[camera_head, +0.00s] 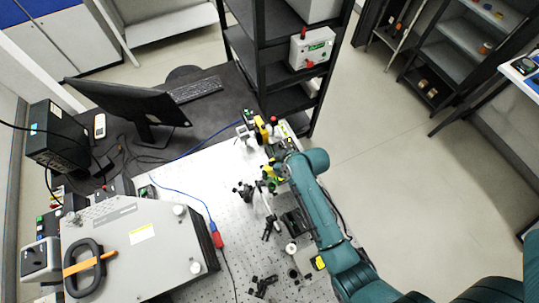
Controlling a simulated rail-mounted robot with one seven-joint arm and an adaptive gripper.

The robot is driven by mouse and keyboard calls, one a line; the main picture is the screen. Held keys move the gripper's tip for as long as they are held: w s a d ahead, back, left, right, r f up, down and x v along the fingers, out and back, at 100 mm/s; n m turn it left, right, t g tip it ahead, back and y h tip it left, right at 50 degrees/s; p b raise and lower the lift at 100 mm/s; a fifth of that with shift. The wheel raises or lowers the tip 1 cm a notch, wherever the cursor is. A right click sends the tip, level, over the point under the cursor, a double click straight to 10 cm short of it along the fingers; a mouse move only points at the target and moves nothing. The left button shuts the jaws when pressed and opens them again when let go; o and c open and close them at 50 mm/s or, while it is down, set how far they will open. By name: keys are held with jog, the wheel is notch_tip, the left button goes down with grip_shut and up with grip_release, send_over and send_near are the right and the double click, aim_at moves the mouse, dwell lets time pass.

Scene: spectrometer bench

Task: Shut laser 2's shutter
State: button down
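My teal arm reaches over the right side of the perforated optical bench (215,185). My gripper (273,166) is small and partly hidden among the parts at the bench's far right, so its fingers cannot be made out. Near it stand a yellow part (262,130) and a red-topped part (274,120), just beyond my wrist. A green part (272,186) shows just below the gripper. I cannot tell which of these is laser 2 or its shutter, nor whether the gripper touches anything.
Black optical mounts (245,191) stand on the bench left of my arm. A large grey instrument (135,245) fills the lower left. A monitor (130,103) and keyboard (195,90) are on the dark desk. A black shelf rack (270,55) stands close behind the bench's far end.

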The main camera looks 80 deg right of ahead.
jog(key=h, duration=0.1)
jog(key=t+b, duration=0.1)
jog(key=h+b, duration=0.1)
jog(key=shift+s+a+r+t+h, duration=0.2)
jog(key=shift+a+r+t+h, duration=0.1)
jog(key=shift+a+t, duration=0.1)
jog(key=shift+s+a+r+n+t+h+b, duration=0.15)
jog(key=shift+n+t+h+b, duration=0.2)
jog(key=shift+b, duration=0.4)
jog(key=shift+r, duration=0.25)
jog(key=c, duration=1.3)
grip_release()
jog(key=shift+o, duration=1.2)
jog(key=shift+a+f, duration=0.1)
jog(key=shift+f, duration=0.2)
